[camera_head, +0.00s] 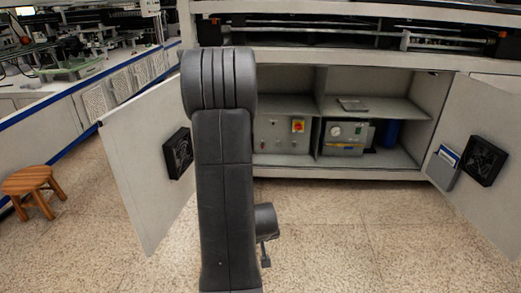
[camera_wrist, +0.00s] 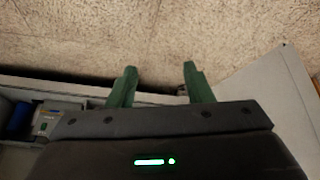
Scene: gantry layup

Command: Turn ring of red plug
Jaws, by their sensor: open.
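I cannot make out a red plug or its ring in either view. The only red seen in the open cabinet is a small red and yellow switch (camera_head: 298,126) on a grey panel (camera_head: 272,136) in the lower left compartment. My gripper (camera_wrist: 160,68) shows in the wrist view with two green fingers spread apart and nothing between them. Beyond the fingertips is only speckled floor. In the head view my dark arm stands in front of the cabinet's left part and hides some of it; the gripper cannot be made out there.
The cabinet (camera_head: 330,172) has its left door (camera_head: 140,160) and right door (camera_head: 480,120) swung open. A pump-like unit (camera_head: 345,136) and a blue cylinder (camera_head: 390,134) stand in the right compartment. A wooden stool (camera_head: 33,184) is at far left. The floor in front is clear.

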